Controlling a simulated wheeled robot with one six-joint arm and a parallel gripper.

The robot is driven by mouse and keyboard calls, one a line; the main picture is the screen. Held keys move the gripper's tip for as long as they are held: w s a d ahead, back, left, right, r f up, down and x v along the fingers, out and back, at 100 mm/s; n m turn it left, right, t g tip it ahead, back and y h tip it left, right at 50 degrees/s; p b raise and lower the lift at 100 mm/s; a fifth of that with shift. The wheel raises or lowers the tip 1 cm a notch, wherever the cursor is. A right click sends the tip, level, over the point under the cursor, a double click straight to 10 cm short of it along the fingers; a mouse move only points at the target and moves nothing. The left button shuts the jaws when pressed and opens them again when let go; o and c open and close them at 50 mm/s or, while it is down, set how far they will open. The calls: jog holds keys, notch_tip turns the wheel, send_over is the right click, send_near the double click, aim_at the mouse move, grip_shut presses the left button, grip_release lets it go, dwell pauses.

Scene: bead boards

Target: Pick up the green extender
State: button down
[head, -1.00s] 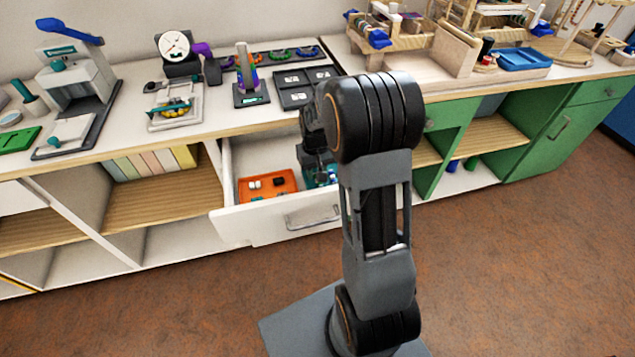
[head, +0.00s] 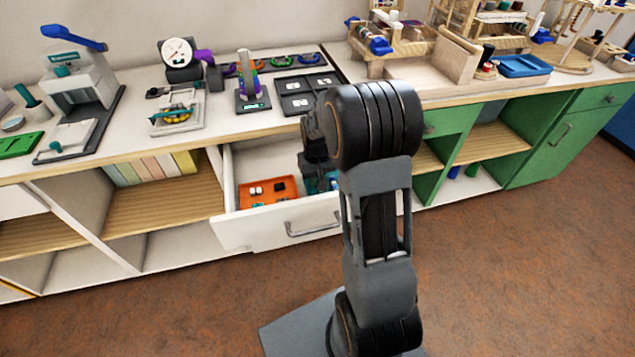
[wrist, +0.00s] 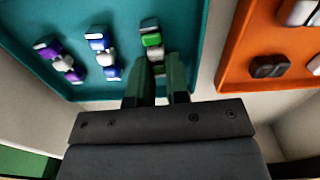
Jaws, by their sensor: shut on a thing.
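The green extender (wrist: 151,38) is a short piece with green and white bands, in the teal tray (wrist: 200,35) in the wrist view. My gripper (wrist: 157,68) is shut on its near end, with one dark finger on each side. The far green and white part shows beyond the fingertips. I cannot tell whether it is clear of the tray floor.
A purple and white piece (wrist: 61,60) and a blue and white piece (wrist: 103,53) lie left of the green one. An orange tray (wrist: 245,70) with black and white pieces is to the right. The open drawer's front (head: 275,230) and walls surround both trays.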

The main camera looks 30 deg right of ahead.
jog(key=shift+r, duration=0.5)
notch_tip(320, 180, up, 2)
jog(key=shift+r+p, duration=0.25)
jog(key=shift+p, duration=0.2)
jog(key=s+a+r+p, duration=0.1)
jog(key=s+a+r, duration=0.1)
jog(key=a+r, duration=0.2)
jog(key=s+a+r+p, duration=0.1)
jog(key=s+a+r, duration=0.2)
jog(key=a, duration=0.6)
notch_tip(320, 180, up, 2)
jog(key=shift+s+r+p, duration=0.25)
jog(key=shift+p, duration=0.05)
